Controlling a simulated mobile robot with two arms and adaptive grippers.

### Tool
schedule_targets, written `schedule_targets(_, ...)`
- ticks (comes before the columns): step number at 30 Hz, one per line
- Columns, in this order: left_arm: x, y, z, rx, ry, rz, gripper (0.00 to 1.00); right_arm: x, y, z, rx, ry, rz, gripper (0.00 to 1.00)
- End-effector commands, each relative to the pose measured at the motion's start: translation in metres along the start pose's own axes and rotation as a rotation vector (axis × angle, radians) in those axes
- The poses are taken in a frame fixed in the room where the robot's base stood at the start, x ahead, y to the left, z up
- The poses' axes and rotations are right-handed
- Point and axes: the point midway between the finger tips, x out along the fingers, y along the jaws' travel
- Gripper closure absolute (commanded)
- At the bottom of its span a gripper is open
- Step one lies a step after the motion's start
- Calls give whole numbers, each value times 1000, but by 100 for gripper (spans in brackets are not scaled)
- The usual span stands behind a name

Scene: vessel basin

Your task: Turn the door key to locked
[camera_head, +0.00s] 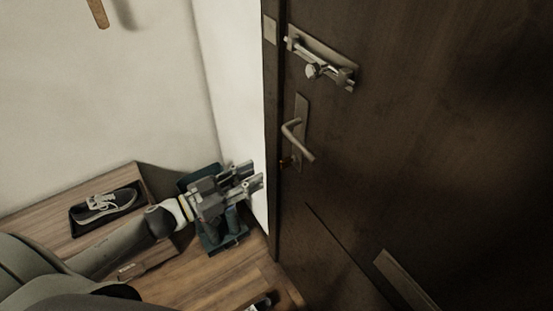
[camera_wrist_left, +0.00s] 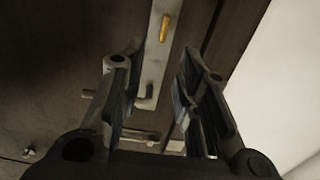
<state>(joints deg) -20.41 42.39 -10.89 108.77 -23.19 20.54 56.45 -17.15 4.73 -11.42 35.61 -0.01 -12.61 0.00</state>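The dark door (camera_head: 430,110) has a metal lock plate with a lever handle (camera_head: 297,138) on its left side. A small brass key (camera_wrist_left: 166,27) shows on the plate (camera_wrist_left: 155,55) in the left wrist view, near the top of the picture. In the head view the key area (camera_head: 287,162) is small and dark, so its turn is hard to read. My left gripper (camera_head: 254,176) is open and empty, left of the plate and apart from it. In the left wrist view its two fingers (camera_wrist_left: 155,85) stand wide apart, with the handle behind them. My right gripper is not in view.
A metal slide bolt (camera_head: 320,66) sits on the door above the handle. A white wall (camera_head: 232,110) runs close beside the door. A dark teal object (camera_head: 233,242) stands on the floor below my left gripper. A shoe (camera_head: 105,204) lies on a low wooden shelf.

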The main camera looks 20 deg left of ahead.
Motion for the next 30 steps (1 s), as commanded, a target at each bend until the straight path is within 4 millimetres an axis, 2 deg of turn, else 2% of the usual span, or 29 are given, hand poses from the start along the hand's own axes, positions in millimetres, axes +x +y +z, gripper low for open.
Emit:
schedule_targets(7,28,-1,-3,1,3,-3,70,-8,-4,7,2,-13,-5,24)
schedule_targets(18,83,-1,-2,0,2,-4,70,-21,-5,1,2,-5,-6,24)
schedule_targets(24,101,-2,0,-2,0,-6,70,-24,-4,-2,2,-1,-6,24)
schedule_targets(30,105,-1,1,-2,-1,-5,70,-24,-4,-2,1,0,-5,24)
